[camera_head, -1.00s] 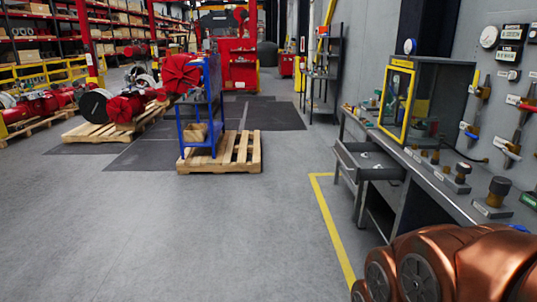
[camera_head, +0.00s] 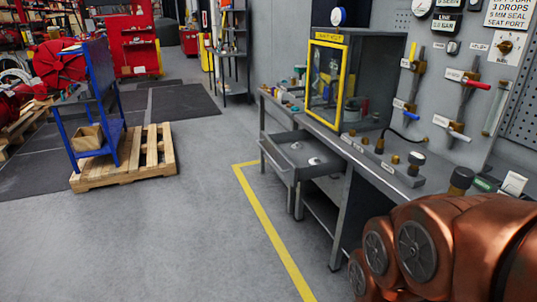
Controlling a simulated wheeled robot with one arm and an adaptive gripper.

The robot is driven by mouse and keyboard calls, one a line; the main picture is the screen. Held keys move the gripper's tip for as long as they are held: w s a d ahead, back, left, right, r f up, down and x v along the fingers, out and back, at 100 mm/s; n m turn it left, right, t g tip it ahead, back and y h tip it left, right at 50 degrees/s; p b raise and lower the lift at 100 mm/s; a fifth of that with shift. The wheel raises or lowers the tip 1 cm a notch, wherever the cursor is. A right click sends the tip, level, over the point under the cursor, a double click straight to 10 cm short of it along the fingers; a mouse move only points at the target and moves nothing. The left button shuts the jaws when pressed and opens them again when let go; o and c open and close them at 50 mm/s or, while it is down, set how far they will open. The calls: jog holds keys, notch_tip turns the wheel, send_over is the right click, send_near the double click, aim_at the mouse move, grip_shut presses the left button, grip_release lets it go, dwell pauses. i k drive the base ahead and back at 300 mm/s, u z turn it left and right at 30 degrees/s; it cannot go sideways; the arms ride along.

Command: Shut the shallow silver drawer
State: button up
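The shallow silver drawer (camera_head: 277,158) is under the far end of the grey workbench (camera_head: 340,146) in the head view. It is pulled out to the left, toward the aisle. Its top is open, and a few small pale items (camera_head: 314,161) lie inside. My copper-coloured arm fills the lower right corner. My gripper is not in view, so its state and its distance from the drawer are hidden.
A yellow-framed cabinet (camera_head: 312,80) stands on the bench behind the drawer. A yellow floor line (camera_head: 270,230) runs beside the bench. A pallet (camera_head: 150,160) with a blue rack (camera_head: 100,100) stands at left. The floor between is clear.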

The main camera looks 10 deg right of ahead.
aim_at(293, 164)
jog(key=z, duration=0.3)
jog(key=i, duration=1.85)
jog(key=u, duration=0.9)
jog(key=i, duration=0.9)
jog(key=u, duration=1.25)
jog(key=i, duration=0.3)
jog(key=u, duration=0.25)
